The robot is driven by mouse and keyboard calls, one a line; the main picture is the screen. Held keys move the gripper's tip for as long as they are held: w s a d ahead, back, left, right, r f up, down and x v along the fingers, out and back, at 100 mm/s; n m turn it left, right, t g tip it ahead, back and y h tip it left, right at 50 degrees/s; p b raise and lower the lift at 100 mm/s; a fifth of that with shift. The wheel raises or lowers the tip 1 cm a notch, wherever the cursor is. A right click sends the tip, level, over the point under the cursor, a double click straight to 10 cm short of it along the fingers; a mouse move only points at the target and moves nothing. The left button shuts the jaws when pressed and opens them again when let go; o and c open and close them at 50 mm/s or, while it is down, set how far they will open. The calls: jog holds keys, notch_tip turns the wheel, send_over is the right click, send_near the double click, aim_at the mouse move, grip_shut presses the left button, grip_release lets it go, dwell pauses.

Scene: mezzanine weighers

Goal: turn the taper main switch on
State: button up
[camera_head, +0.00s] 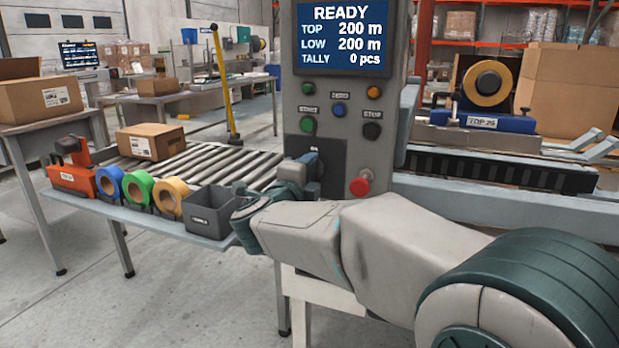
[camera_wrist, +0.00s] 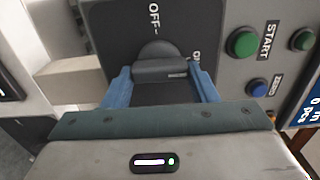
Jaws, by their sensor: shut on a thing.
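The taper main switch is a dark rotary knob (camera_wrist: 160,70) on a black plate (camera_wrist: 110,25), with OFF above it and ON to its right in the wrist view. The knob's bar lies level there, and the end with a small pale mark points right, towards the ON side. My gripper (camera_wrist: 161,82) is shut on the knob, with one blue finger at each end of the bar. In the head view my gripper (camera_head: 300,177) is against the black plate (camera_head: 335,160) on the grey control column (camera_head: 340,105) and hides the knob.
The column's screen (camera_head: 342,38) reads READY. START (camera_head: 308,125) and STOP (camera_head: 372,131) buttons are above the switch, and a red emergency button (camera_head: 360,187) is beside it. A shelf (camera_head: 150,222) with tape rolls and a grey bin (camera_head: 208,212) is at left.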

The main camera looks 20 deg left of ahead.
jog(key=shift+f, duration=0.1)
jog(key=o, duration=1)
jog(key=shift+s, duration=0.15)
jog(key=s+p, duration=0.1)
jog(key=s, duration=0.8)
jog(key=s+a+p, duration=0.1)
jog(key=s, duration=0.3)
jog(key=shift+s+p, duration=0.3)
jog(key=shift+p, duration=0.05)
